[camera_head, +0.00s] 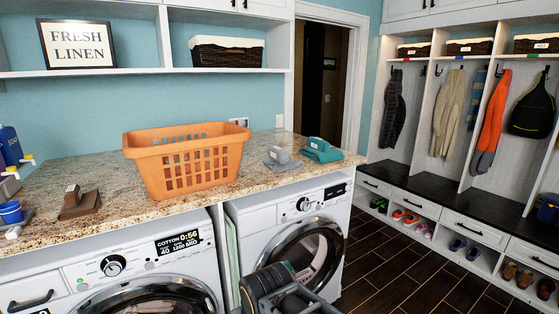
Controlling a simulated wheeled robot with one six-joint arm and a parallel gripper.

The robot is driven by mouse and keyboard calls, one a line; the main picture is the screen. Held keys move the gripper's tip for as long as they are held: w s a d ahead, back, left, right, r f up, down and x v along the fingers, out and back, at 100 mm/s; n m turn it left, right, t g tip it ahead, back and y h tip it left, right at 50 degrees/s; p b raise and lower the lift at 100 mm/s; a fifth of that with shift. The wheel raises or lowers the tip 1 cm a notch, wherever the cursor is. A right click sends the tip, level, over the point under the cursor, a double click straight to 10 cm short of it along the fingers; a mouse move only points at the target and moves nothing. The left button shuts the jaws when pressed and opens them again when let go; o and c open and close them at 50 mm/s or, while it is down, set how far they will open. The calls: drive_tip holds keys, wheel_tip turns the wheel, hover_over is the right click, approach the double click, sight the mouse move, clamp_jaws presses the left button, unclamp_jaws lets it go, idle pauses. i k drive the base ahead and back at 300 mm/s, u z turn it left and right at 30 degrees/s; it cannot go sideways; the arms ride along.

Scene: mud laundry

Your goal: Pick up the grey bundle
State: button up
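The grey bundle (283,161) lies on the granite counter, just right of the orange laundry basket. It looks like folded grey cloth with a small white tag on top. A teal bundle (322,150) lies to its right and a brown bundle (79,203) lies far left of the basket. My gripper (285,304) shows at the bottom centre, low in front of the right-hand washer and well below the counter. Its fingertips are not clearly visible, so I cannot tell its opening. It is apart from the grey bundle.
The orange basket (190,160) stands mid-counter. The speckled counter (225,196) tops two front-loading machines, including the right one (305,240). Cubbies with hanging coats line the right wall. Dark floor (385,260) is clear there.

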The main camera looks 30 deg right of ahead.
sight(281, 162)
drive_tip(key=z, duration=2)
drive_tip(key=i, duration=1.7)
drive_tip(key=u, duration=2.85)
